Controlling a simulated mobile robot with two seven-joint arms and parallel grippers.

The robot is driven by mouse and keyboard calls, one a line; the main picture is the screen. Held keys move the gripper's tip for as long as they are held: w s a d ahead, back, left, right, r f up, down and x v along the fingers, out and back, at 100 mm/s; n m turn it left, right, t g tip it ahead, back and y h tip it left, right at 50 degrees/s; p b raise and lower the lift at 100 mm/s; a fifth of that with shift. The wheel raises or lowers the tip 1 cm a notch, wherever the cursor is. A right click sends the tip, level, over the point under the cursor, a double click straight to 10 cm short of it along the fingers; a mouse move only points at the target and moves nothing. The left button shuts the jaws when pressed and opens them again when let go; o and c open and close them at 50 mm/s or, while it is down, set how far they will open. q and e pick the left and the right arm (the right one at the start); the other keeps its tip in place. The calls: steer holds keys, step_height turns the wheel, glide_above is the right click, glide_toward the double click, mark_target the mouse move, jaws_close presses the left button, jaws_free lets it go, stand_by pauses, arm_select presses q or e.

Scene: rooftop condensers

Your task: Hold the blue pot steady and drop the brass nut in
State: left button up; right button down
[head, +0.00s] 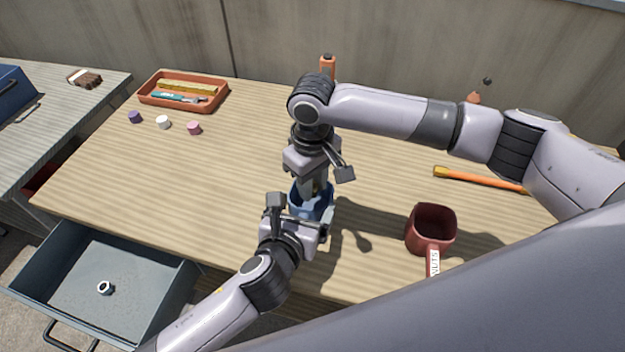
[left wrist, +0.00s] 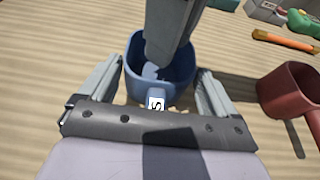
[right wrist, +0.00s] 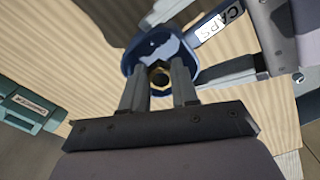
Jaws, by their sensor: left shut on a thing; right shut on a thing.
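The blue pot (head: 298,197) stands on the wooden table, in front of me. Its handle has a white label reading "CAPS" (right wrist: 229,18). My left gripper (head: 300,217) is shut on the pot from the near side; the left wrist view shows the pot (left wrist: 183,72) between its fingers, with the handle towards the palm. My right gripper (head: 315,187) points down over the pot's mouth. It is shut on the brass nut (right wrist: 160,78), a dark-holed ring at its fingertips. The right gripper mostly hides the nut in the head view.
A red mug-like pot (head: 432,228) labelled "NUTS" stands to the right. An orange-handled tool (head: 480,180) lies behind it. An orange tray (head: 150,96) and several small caps (head: 163,122) are at the back left. An open drawer (head: 75,262) holds a ring-like part (head: 104,288).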

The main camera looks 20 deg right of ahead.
steer(key=shift+f, duration=0.3)
steer(key=shift+f, duration=0.3)
steer(key=shift+f, duration=0.25)
stand_by(0.3)
steer(key=shift+f, duration=0.3)
steer(key=shift+f, duration=0.2)
steer(key=c, duration=0.8)
jaws_free()
step_height(320, 180, up, 12)
steer(key=shift+r, duration=0.1)
arm_select(q)
steer(key=o, duration=0.5)
